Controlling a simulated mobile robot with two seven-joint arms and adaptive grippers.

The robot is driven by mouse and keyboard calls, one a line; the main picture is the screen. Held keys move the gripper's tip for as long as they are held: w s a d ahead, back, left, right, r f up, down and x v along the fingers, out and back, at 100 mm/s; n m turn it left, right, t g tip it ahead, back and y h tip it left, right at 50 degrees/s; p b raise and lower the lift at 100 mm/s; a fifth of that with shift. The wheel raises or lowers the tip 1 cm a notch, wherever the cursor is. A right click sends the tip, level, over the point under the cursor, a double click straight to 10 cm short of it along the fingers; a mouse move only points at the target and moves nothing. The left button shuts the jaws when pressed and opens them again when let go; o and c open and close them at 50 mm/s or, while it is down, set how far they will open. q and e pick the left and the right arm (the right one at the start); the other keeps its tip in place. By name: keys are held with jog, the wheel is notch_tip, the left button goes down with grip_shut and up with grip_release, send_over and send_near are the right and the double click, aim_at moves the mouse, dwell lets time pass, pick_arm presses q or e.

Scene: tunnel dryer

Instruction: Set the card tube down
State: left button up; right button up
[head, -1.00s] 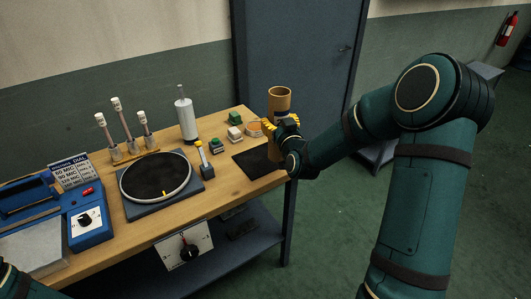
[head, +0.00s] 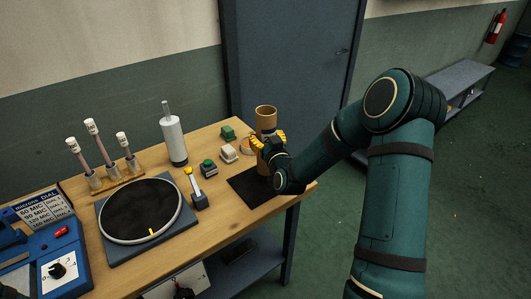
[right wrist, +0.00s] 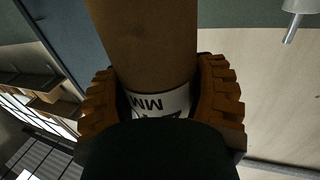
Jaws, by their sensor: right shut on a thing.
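The card tube (head: 265,121) is brown, open at the top and upright, near the bench's right end. My right gripper (head: 268,146) is shut around its middle, with orange finger pads on both sides. The tube's lower part is over the dark mat (head: 246,191); I cannot tell whether its bottom touches the mat. In the right wrist view the tube (right wrist: 145,45) runs up between the fingers (right wrist: 163,98), and a white label with dark letters shows on it. My left gripper is not in view.
A small yellow-topped stand (head: 196,190) and a round black dish (head: 141,210) are farther left. The bench's right edge is close to the mat.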

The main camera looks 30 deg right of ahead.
jog(key=shift+f, duration=2)
jog(key=shift+f+b, duration=0.15)
jog(key=shift+b, duration=0.25)
jog(key=o, duration=1.2)
jog(key=shift+r+p, duration=0.25)
jog(key=shift+p, duration=0.05)
jog(key=v, duration=1.2)
jog(key=shift+b, duration=0.35)
jog(key=shift+a+f, duration=0.1)
